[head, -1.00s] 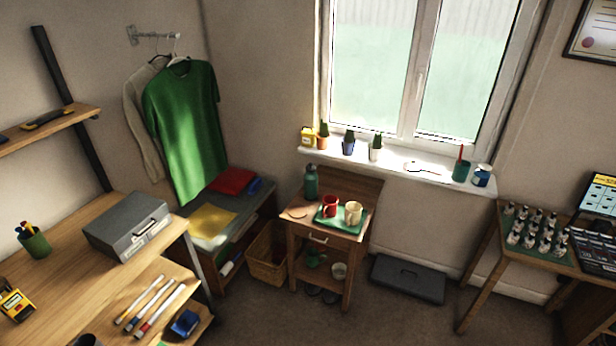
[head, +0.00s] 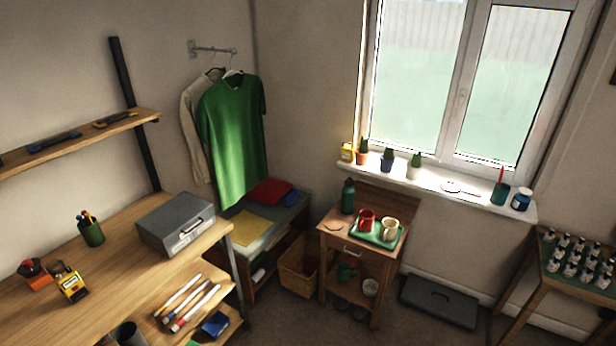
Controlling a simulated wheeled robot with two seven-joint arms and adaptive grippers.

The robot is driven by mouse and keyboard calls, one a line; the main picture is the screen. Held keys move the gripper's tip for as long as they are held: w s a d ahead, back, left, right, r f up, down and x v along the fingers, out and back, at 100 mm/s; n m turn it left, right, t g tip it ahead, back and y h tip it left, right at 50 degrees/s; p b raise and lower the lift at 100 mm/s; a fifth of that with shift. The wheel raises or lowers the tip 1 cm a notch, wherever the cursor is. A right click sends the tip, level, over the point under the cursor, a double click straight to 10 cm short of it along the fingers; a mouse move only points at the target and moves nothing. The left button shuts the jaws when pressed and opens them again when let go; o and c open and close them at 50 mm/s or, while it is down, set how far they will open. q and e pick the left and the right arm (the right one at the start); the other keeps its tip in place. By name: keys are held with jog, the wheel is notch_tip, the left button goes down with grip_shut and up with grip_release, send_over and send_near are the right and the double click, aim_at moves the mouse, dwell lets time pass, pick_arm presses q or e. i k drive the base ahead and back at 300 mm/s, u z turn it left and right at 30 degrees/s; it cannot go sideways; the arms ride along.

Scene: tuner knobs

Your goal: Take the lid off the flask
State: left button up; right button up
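The flask (head: 348,196) is a dark green bottle standing upright at the back left of a small wooden side table (head: 334,241). Its darker top (head: 348,183) appears to be the lid, and it sits on the flask. Neither of my grippers is in the head view.
A green tray (head: 361,238) with a red mug (head: 366,220) and a cream mug (head: 390,229) is right beside the flask. A wicker basket (head: 298,272) stands left of the table, and a dark case (head: 438,302) lies on the floor to the right. Carpet in front looks clear.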

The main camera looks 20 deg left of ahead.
aim_at(349, 182)
jog(key=u, duration=0.75)
jog(key=i, duration=1.9)
jog(key=z, duration=0.85)
jog(key=i, duration=0.8)
jog(key=z, duration=0.85)
